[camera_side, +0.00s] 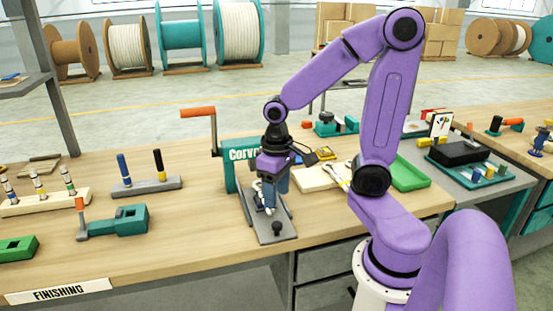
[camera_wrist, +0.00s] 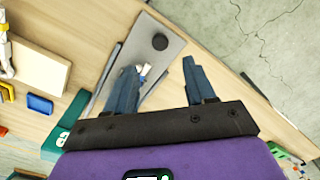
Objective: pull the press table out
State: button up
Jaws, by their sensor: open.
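The teal press (camera_side: 232,170) stands on the bench with its orange-handled crank (camera_side: 198,112) raised. Its grey press table (camera_side: 255,228) extends from the press toward the front of the bench. A black knob (camera_side: 276,227) stands near the table's front end; it also shows in the wrist view (camera_wrist: 160,41). A small white and blue piece (camera_wrist: 143,72) lies on the table, partly hidden by a finger. My gripper (camera_side: 270,206) points down over the table, behind the knob. In the wrist view its fingers (camera_wrist: 160,70) are apart, with the knob beyond their tips and nothing gripped.
A teal and grey tool (camera_side: 120,222) and a two-handled stand (camera_side: 146,186) are to the left. A pale board (camera_side: 316,178) and green tray (camera_side: 409,174) are to the right. The bench's front edge lies just beyond the press table. A "FINISHING" label (camera_side: 58,291) is at front left.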

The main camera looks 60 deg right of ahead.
notch_tip(320, 180, up, 8)
jog(key=shift+r, duration=0.2)
jog(key=shift+a, duration=0.1)
dwell(0.3)
jog(key=s+a+f+n, duration=0.6)
jog(key=s+a+n, duration=0.2)
jog(key=s+n, duration=0.4)
jog(key=shift+s+a+f+n, duration=0.15)
jog(key=shift+s+a+n, duration=0.05)
jog(key=shift+s+n, duration=0.1)
